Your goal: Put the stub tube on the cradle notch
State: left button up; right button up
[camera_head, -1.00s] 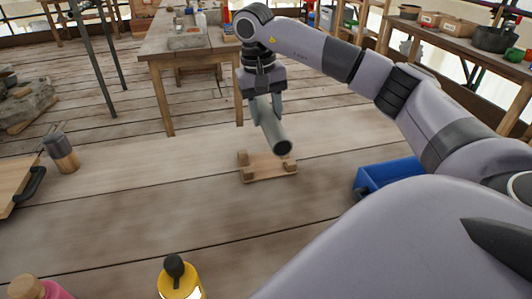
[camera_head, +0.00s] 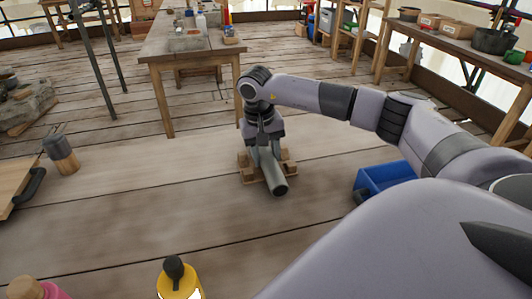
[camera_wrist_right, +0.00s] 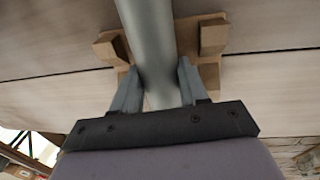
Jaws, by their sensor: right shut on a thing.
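The stub tube (camera_head: 272,177) is a grey-green cylinder, held by my right gripper (camera_head: 264,148) low over the wooden cradle. In the right wrist view the tube (camera_wrist_right: 150,45) runs between the two fingers of the right gripper (camera_wrist_right: 157,85), which are shut on it. The cradle (camera_head: 286,170) is a small wooden base with raised blocks at its corners; it also shows in the right wrist view (camera_wrist_right: 212,38). The tube lies between the blocks, its near end sticking out past the base. I cannot tell whether it touches the notch. My left gripper is not in view.
A blue bin (camera_head: 385,177) stands to the right of the cradle. A yellow bottle (camera_head: 180,283) and a pink bottle (camera_head: 52,290) are at the front left. The floor around the cradle is mostly clear.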

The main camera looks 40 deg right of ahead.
jog(key=shift+f, duration=0.35)
jog(key=o, duration=1.3)
jog(key=shift+r, duration=0.1)
jog(key=r, duration=0.4)
jog(key=a+r, duration=0.1)
jog(key=r, duration=0.7)
jog(key=shift+w+a+r, duration=0.2)
jog(key=shift+w+r, duration=0.05)
jog(key=shift+w, duration=0.05)
